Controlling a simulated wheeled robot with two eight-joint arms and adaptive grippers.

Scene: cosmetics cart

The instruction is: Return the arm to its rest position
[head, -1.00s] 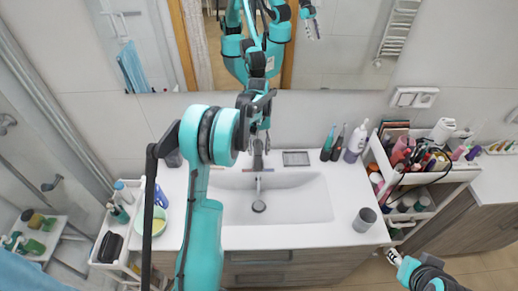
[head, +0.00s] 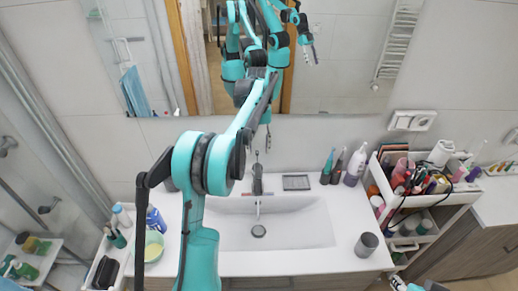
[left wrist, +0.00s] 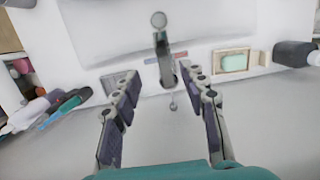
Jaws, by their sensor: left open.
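My left arm (head: 196,240) rises from the bottom of the head view, bends at its big teal joint and reaches over the sink toward the mirror. My left gripper (head: 262,143) is partly hidden behind its own arm, above the faucet. In the left wrist view its two fingers (left wrist: 160,88) stand apart with nothing between them; the faucet (left wrist: 162,52) shows beyond the gap. My right gripper (head: 398,284) is only just in view at the bottom right edge, too cut off to tell its state.
The sink (head: 305,222) lies below the left arm. Bottles (head: 356,165) and a dark cup (head: 366,244) stand on the right of the counter. A crowded cosmetics cart (head: 378,180) is at the right. A bowl (head: 154,246) is beside the left arm. The mirror (head: 340,70) is close behind.

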